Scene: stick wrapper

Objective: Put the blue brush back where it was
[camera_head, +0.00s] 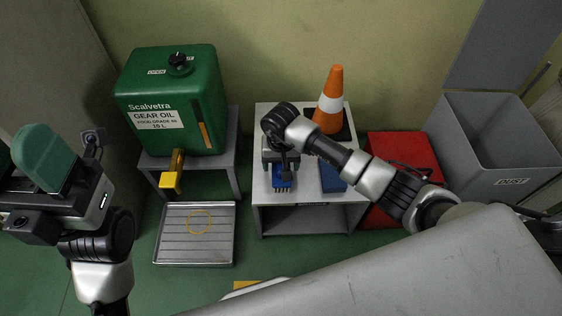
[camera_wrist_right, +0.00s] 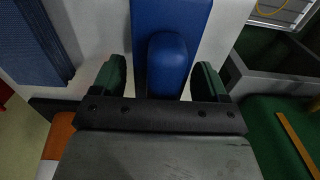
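The blue brush (camera_head: 282,184) lies on the small white table (camera_head: 305,208), its bristles toward the front. My right gripper (camera_head: 281,170) is directly above it, pointing down. In the right wrist view, the brush's rounded blue handle (camera_wrist_right: 168,66) lies between the two green fingertips of the right gripper (camera_wrist_right: 160,78). A gap shows on each side of the handle, so the gripper is open. My left gripper (camera_head: 42,158) is raised at the far left, away from the table. One green finger shows clearly; its opening is unclear.
A ribbed blue item (camera_head: 332,178) lies right of the brush, and an orange cone (camera_head: 331,102) stands behind it. A green oil canister (camera_head: 172,98) stands on a grey stand over a metal tray (camera_head: 165,250). A red box (camera_head: 403,150) and grey dust bin (camera_head: 500,150) are right.

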